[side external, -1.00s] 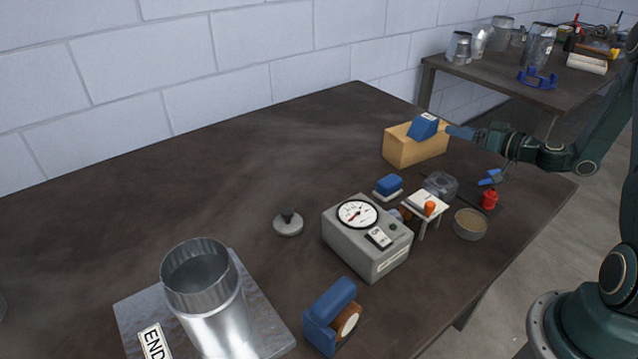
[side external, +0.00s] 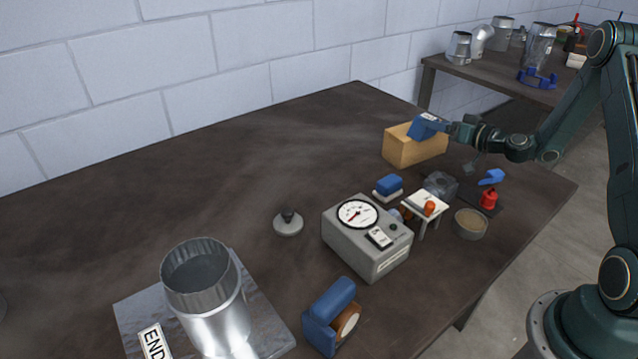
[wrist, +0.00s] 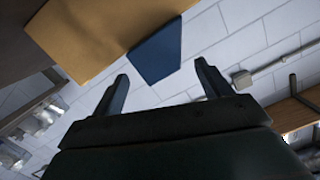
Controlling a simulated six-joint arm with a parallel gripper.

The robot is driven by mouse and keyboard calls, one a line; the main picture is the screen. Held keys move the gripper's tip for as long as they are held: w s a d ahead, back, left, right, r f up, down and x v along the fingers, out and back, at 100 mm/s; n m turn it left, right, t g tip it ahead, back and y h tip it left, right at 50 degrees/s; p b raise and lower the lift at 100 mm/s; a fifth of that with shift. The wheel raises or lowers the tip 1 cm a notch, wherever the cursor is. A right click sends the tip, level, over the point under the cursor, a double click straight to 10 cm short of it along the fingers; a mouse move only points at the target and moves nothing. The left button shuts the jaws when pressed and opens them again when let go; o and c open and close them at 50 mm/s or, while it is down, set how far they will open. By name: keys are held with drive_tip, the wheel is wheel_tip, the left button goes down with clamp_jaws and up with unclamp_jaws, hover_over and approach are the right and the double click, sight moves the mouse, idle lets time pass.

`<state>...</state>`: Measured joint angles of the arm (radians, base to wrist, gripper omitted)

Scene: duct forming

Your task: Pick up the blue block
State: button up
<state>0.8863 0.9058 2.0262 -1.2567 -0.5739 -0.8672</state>
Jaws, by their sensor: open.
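The blue block (side external: 422,127), with a small pale label on its upper face, sits tilted on top of the tan wooden box (side external: 408,152). In the wrist view the blue block (wrist: 157,52) shows beyond and roughly between my fingertips, against the tan box (wrist: 95,35). My gripper (side external: 447,127) is just right of the block in the side view. In the wrist view my gripper (wrist: 163,74) is open, with nothing between its fingers. The side view does not clearly show the gap between fingertips and block.
A gauge box (side external: 365,238), a blue-topped pad (side external: 389,186), a small white stand (side external: 426,204), a round tin (side external: 470,223) and a red item (side external: 488,199) stand nearer the camera. A metal duct (side external: 205,295) is at front left. The table's back left is clear.

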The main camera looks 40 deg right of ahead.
sight(422, 115)
drive_tip(key=shift+w, duration=0.55)
drive_tip(key=shift+w, duration=0.1)
drive_tip(key=shift+w+a+f, duration=0.1)
drive_tip(key=shift+w+f, duration=0.1)
drive_tip(key=shift+w, duration=1.05)
drive_tip(key=shift+w+a+f, duration=0.1)
drive_tip(key=shift+w+f, duration=0.1)
drive_tip(key=shift+w, duration=1)
drive_tip(key=c, duration=1.4)
drive_tip(key=shift+r, duration=0.15)
wheel_tip(422, 115, up, 20)
drive_tip(key=shift+f, duration=0.1)
